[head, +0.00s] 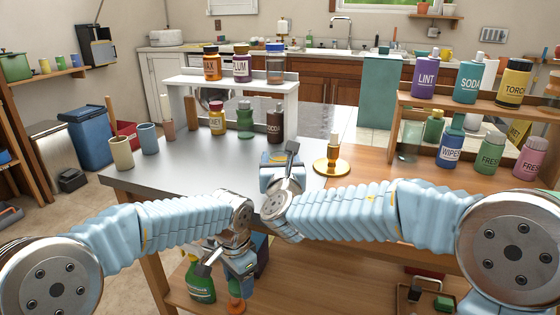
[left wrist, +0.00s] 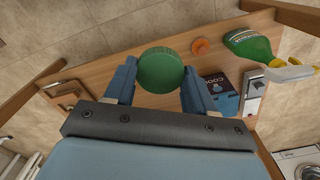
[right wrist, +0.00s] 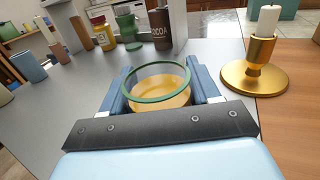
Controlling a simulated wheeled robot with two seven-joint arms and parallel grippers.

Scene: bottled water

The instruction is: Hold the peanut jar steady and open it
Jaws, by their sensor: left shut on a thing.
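The peanut jar (right wrist: 162,98) stands in the right wrist view, a clear jar with a green rim and yellowish contents. Its top is uncovered. My right gripper (right wrist: 160,88) has a finger against each side of it, above the grey tabletop (right wrist: 60,118). My left gripper (head: 242,268) hangs low in front of the table, away from the jar. In the left wrist view it is shut on a round green lid (left wrist: 163,68), held over the lower wooden shelf. The head view mostly hides the jar behind my right gripper (head: 281,162).
A brass candlestick (head: 331,160) stands right of the jar. A cocoa bottle (head: 275,127) and other bottles stand behind it. Two cups (head: 147,137) are at the left. A green spray bottle (left wrist: 248,46), an orange round thing (left wrist: 200,45) and a box (left wrist: 219,88) are on the lower shelf.

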